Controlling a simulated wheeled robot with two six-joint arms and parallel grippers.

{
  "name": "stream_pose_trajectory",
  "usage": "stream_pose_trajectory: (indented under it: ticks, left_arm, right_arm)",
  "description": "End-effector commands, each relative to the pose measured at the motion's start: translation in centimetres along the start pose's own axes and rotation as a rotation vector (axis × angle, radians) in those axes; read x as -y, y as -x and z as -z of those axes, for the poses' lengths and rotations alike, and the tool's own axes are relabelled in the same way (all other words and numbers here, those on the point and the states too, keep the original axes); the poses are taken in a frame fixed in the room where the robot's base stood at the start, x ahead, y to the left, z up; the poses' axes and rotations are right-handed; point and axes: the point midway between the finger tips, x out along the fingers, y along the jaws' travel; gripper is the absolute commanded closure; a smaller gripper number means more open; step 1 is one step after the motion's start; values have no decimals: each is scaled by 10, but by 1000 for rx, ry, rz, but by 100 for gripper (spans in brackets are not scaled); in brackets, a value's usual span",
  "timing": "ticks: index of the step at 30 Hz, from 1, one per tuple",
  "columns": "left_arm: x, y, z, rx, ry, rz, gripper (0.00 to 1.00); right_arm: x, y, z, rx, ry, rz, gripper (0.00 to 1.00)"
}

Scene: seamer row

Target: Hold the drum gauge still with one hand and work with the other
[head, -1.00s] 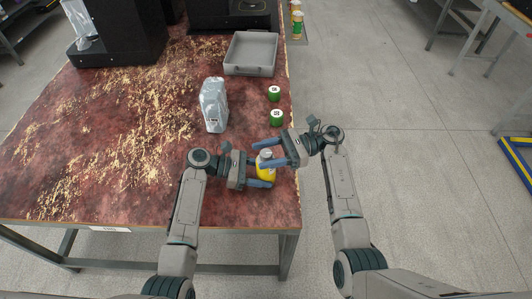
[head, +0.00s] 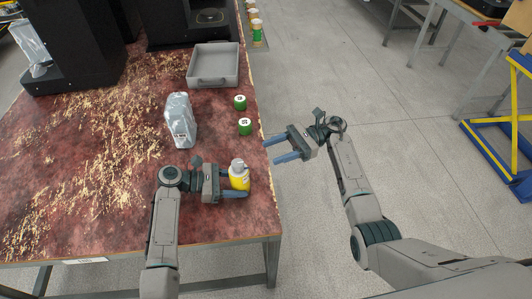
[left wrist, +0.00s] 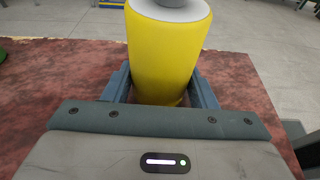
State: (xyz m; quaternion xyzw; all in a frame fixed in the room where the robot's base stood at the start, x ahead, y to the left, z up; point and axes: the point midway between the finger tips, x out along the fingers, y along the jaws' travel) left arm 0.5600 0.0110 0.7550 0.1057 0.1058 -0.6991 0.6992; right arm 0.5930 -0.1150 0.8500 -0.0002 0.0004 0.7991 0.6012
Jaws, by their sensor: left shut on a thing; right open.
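The drum gauge, which I take to be the yellow cylinder (head: 239,181) with a grey-white top, stands upright near the table's right edge. My left gripper (head: 235,184) is shut on it from the left. In the left wrist view the yellow body (left wrist: 167,55) sits between the two blue fingers (left wrist: 162,90); its lower end is partly hidden by the gripper. My right gripper (head: 276,148) is open and empty, right of the table edge and apart from the yellow cylinder.
Two green cans (head: 245,127) stand near the right edge, beyond the yellow cylinder. A silver bag (head: 180,121) and a grey tray (head: 213,65) are farther back. A yellow-blue frame (head: 497,150) stands on the floor at right.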

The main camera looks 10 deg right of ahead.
Motion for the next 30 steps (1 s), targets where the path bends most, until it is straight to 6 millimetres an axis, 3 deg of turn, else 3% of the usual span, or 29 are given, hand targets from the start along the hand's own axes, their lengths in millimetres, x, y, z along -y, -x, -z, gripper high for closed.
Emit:
stream_pose_trajectory:
  ticks: [11, 12, 15, 25, 30]
  left_arm:
    - [0, 0, 0, 0, 0, 0, 61]
    - [0, 0, 0, 0, 0, 0, 42]
    - [0, 0, 0, 0, 0, 0, 23]
    - [0, 3, 0, -1, 0, 0, 23]
    - [0, 24, 1, -4, -2, -1, 23]
  right_arm:
    - [0, 1, 0, 1, 0, 0, 47]
    - [0, 1, 0, 1, 0, 0, 47]
    - [0, 1, 0, 1, 0, 0, 47]
    - [0, 1, 0, 1, -1, 0, 47]
    - [0, 1, 0, 1, -1, 0, 47]
